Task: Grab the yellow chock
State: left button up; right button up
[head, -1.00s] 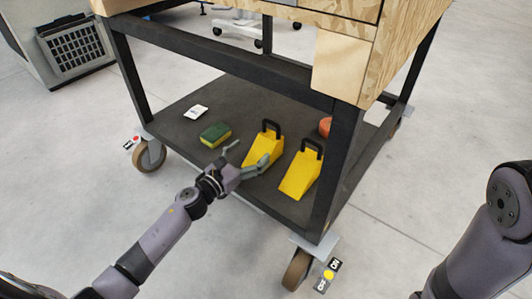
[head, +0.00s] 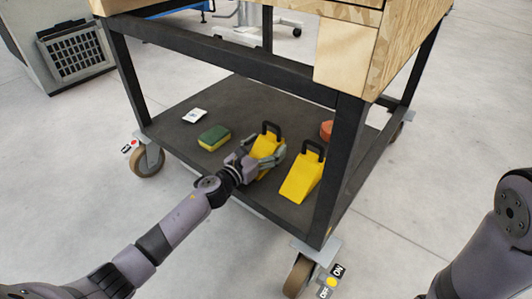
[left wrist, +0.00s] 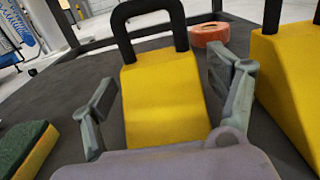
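Two yellow chocks with black handles stand on the cart's dark lower shelf (head: 215,103). My left gripper (head: 264,160) is at the left chock (head: 268,146), with its fingers open on either side of it. In the left wrist view, the left chock (left wrist: 163,98) lies between the two fingers of my left gripper (left wrist: 165,105), with its black handle (left wrist: 150,12) beyond them. Gaps show between fingers and chock. The right chock (head: 303,178) stands to the right; it also shows in the left wrist view (left wrist: 290,80). My right gripper is not in view; only my right arm shows.
A green and yellow sponge (head: 214,138) and a white packet (head: 194,115) lie left of the chocks. An orange round object (head: 326,130) sits behind. A black corner post (head: 338,170) stands right of the chocks, and the wooden cart top overhangs the shelf.

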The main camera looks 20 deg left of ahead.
pick_arm(q)
jog(key=c, duration=1.6)
jog(key=shift+r, duration=0.1)
